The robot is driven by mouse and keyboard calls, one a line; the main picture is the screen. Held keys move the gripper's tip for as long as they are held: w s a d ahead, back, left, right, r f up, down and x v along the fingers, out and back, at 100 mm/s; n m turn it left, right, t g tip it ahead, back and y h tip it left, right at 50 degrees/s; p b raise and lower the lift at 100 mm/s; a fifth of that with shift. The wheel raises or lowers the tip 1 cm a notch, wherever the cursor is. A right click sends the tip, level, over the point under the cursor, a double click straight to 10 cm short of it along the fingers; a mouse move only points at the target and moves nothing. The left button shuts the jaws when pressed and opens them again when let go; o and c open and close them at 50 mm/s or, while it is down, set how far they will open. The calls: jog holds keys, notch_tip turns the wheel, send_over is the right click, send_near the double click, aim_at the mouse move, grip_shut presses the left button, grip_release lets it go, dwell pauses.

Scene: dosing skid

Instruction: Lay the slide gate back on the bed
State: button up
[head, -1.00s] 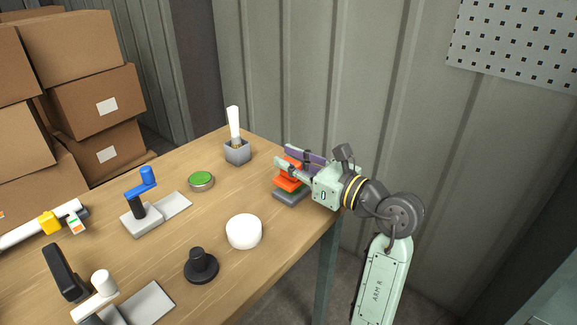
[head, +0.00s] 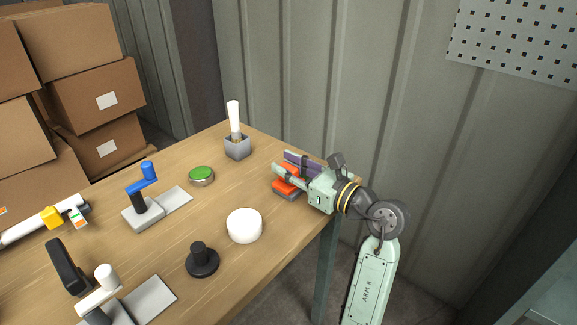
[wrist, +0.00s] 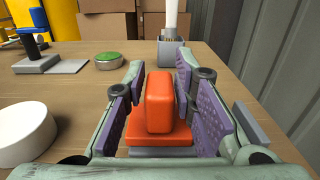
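The slide gate (wrist: 159,103) is an orange piece with an upright block-like grip on a flat orange plate. It also shows in the head view (head: 285,186) near the table's right edge. The fingers hide parts of both.
A grey cup with a white-handled brush (head: 236,146) stands behind the gate. A green-topped tin (head: 201,176), a white round lid (head: 244,226) and a black knob (head: 202,261) stand to the left. A corrugated wall (head: 340,80) rises close behind the table.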

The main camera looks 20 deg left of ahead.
jog(key=shift+o, duration=1.3)
jog(key=shift+r, duration=0.15)
jog(key=b+v, duration=0.2)
jog(key=v, duration=1)
jog(key=shift+b, duration=0.4)
